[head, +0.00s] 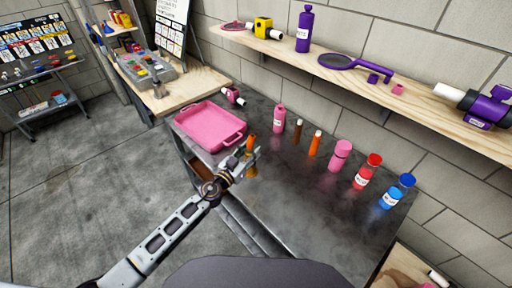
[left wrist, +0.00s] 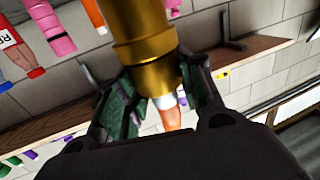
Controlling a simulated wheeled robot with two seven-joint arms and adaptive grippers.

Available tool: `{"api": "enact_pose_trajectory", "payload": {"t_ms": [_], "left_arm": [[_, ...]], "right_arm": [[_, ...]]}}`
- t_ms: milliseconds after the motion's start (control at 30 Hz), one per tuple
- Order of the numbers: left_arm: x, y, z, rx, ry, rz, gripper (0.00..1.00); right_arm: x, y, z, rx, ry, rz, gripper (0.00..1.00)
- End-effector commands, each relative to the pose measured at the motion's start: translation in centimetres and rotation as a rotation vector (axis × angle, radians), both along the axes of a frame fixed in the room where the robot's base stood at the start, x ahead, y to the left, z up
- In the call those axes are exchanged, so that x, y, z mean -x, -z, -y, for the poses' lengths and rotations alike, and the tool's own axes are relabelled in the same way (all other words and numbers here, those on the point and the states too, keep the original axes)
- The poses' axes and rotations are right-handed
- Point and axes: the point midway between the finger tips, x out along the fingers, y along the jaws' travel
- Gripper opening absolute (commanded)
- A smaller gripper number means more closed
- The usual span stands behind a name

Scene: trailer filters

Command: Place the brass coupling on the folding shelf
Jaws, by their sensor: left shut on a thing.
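The brass coupling (left wrist: 145,45) is a gold, stepped cylinder between the fingers of my left gripper (left wrist: 158,88) in the left wrist view. In the head view my left gripper (head: 246,164) is shut on it above the dark workbench (head: 285,205), near the pink tray. The coupling shows there only as a small gold patch (head: 252,171). A long wooden shelf (head: 410,82) runs along the wall at the back right; I cannot tell whether it is the folding shelf. My right gripper is not in view.
A pink tray (head: 210,124) lies on the bench's left end. Several bottles, including a red one (head: 367,171) and a blue one (head: 397,191), stand along its back. The wall shelf holds a purple bottle (head: 304,29) and other items. The bench's front middle is clear.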

Motion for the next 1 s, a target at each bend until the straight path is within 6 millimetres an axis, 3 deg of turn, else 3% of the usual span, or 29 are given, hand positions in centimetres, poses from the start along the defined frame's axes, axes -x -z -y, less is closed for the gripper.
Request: {"api": "enact_pose_trajectory", "payload": {"t_ms": [533, 1000], "left_arm": [[4.4, 3.1, -7.4, -0.001, -0.242, -0.001, 0.00], [9.5, 4.2, -14.3, 0.000, -0.459, 0.000, 0.00]], "right_arm": [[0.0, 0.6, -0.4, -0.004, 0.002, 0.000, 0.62], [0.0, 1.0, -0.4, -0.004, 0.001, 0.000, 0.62]]}}
